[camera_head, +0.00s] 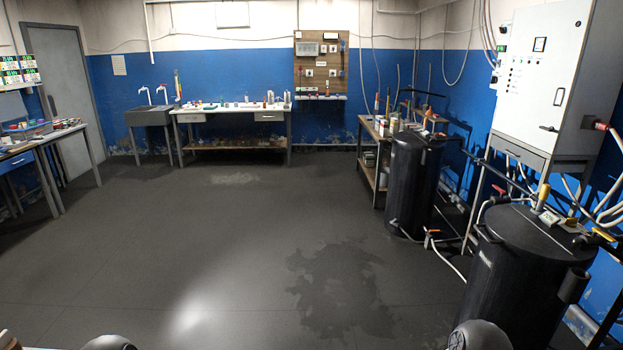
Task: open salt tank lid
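Two black cylindrical tanks stand on the right side of the room. The near tank (508,290) is at the lower right; its black lid (515,232) lies flat on top and looks closed. A yellow-handled fitting and a small gauge sit on that lid. The far tank (411,190) stands further back, beside the shelving bench; items cover part of its top. I cannot tell from any readable label which one is the salt tank. Neither gripper is in view; only rounded parts of my arms show at the bottom edge.
A white control cabinet (541,75) hangs above the near tank, with pipes and hoses along the right wall. A hose (449,262) runs between the tanks. The middle floor (210,235) is clear, with a wet patch (345,285). Workbenches line the back and left.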

